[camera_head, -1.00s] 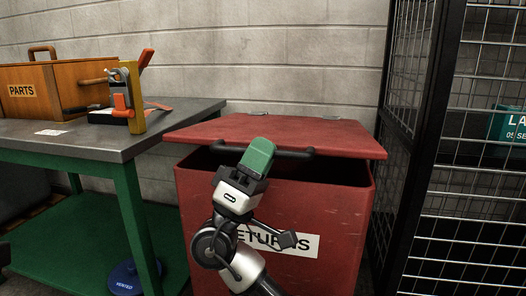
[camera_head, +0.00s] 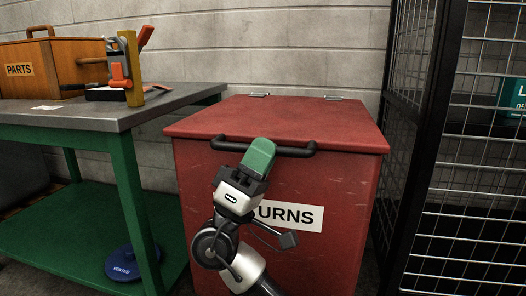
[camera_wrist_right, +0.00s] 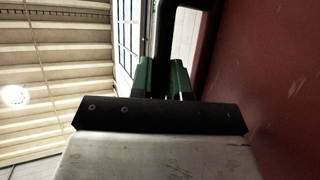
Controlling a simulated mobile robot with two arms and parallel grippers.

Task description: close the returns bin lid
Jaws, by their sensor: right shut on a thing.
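The red returns bin (camera_head: 330,250) stands in the middle of the head view with a partly covered "RETURNS" label on its front. Its red lid (camera_head: 290,115) lies down flat on the rim, and I see no gap at the front edge. A black bar handle (camera_head: 288,151) runs along the lid's front edge. My right gripper (camera_head: 259,156), with green fingers, is shut on the handle near its middle. In the right wrist view the green fingers (camera_wrist_right: 163,78) close around the dark handle (camera_wrist_right: 164,45). My left gripper is out of view.
A grey-topped bench (camera_head: 110,115) with green legs stands at left. It bears a wooden parts box (camera_head: 60,68) and an orange-and-yellow clamp-like device (camera_head: 125,70). A blue round object (camera_head: 125,264) lies on its lower shelf. A black mesh cage (camera_head: 440,150) stands close at right.

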